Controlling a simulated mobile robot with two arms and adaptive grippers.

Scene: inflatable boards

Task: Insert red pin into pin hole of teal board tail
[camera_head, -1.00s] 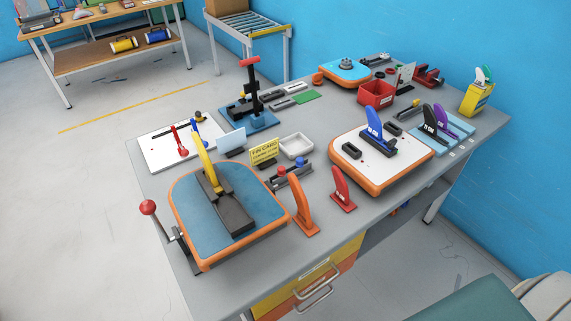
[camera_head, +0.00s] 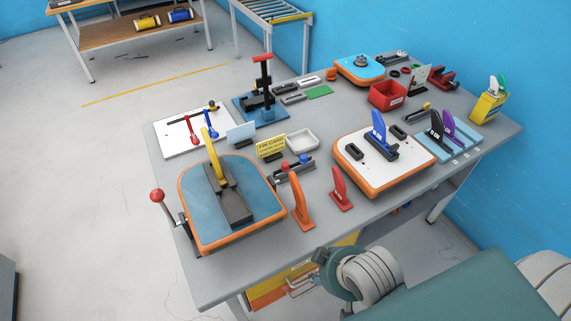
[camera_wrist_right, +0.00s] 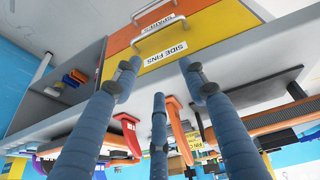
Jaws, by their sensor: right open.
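Two ball-headed pins, a red pin (camera_head: 286,165) and a blue pin (camera_head: 304,160), stand in a small dark rack at mid-table. A board tail (camera_head: 181,204) with a teal-blue top and orange rim lies at the near left, with a dark fin box and an upright yellow fin on it. I cannot make out its pin hole. My right gripper (camera_wrist_right: 158,75) is open and empty, its fingers spread in front of the bench drawers in the right wrist view. My right arm enters the head view at the lower right, near the bench front edge. My left gripper is not in view.
An orange fin (camera_head: 298,203) and a red fin (camera_head: 341,190) stand near the front edge. A yellow card (camera_head: 271,146) and a white tray (camera_head: 302,140) are behind the rack. A white board (camera_head: 360,172) with a blue fin lies right. A red-knobbed lever (camera_head: 157,196) stands left.

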